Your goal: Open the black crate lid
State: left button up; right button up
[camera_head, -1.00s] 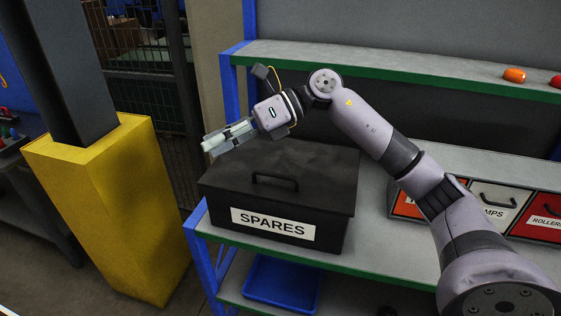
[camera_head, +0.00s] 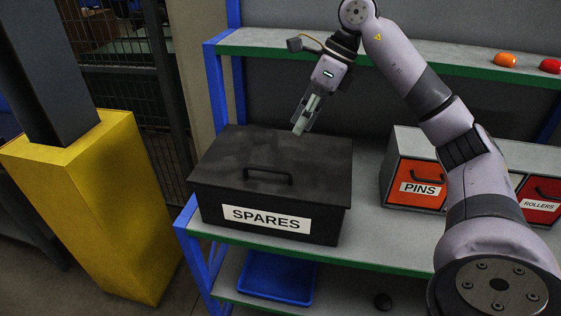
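The black crate (camera_head: 205,207) labelled SPARES stands on the grey shelf with its lid (camera_head: 300,158) down. A black bar handle (camera_head: 268,174) lies on the lid near its front edge. My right gripper (camera_head: 299,130) points down over the back right part of the lid, behind and to the right of the handle. Its fingers look close together, but from this angle I cannot tell whether they are open or shut. I cannot tell whether the fingertips touch the lid. My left gripper is not in view.
An orange PINS drawer (camera_head: 418,186) and a red ROLLERS drawer (camera_head: 538,196) stand to the right, partly behind my arm. An upper shelf (camera_head: 270,43) runs behind. A yellow post base (camera_head: 95,200) stands left. A blue tray (camera_head: 275,278) lies below.

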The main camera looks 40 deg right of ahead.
jog(key=p+x, duration=0.2)
jog(key=x, duration=0.9)
jog(key=shift+f, duration=0.15)
jog(key=shift+c, duration=0.2)
grip_shut()
